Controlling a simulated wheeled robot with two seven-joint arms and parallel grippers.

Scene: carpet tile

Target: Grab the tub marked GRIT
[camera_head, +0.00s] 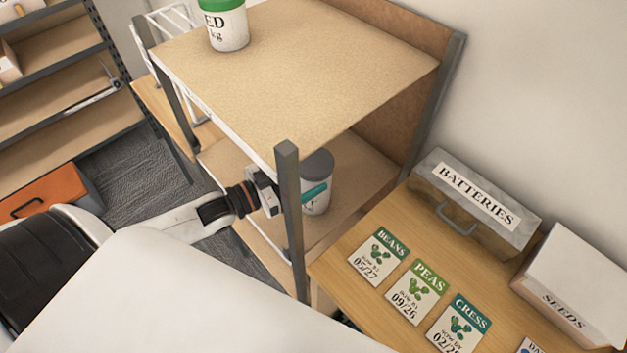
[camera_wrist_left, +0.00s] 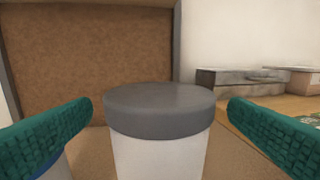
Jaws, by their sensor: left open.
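A white tub with a grey lid (camera_head: 318,165) stands upright on the middle shelf board, partly behind the grey front post. Its label is mostly hidden, so I cannot read a mark. My left gripper (camera_head: 314,192) reaches in past the post at the tub's near side. In the left wrist view the grey-lidded tub (camera_wrist_left: 158,112) fills the middle. The teal fingers of my left gripper (camera_wrist_left: 160,108) are open and apart, one on each side of it; I see no grip on it. My right gripper is not in view.
A green-lidded tub ending in "ED" (camera_head: 228,28) stands on the top shelf board (camera_head: 300,70). The grey post (camera_head: 289,215) is close beside my left gripper. A wooden table holds seed packets (camera_head: 415,292), a BATTERIES box (camera_head: 475,205) and a SEEDS box (camera_head: 575,285).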

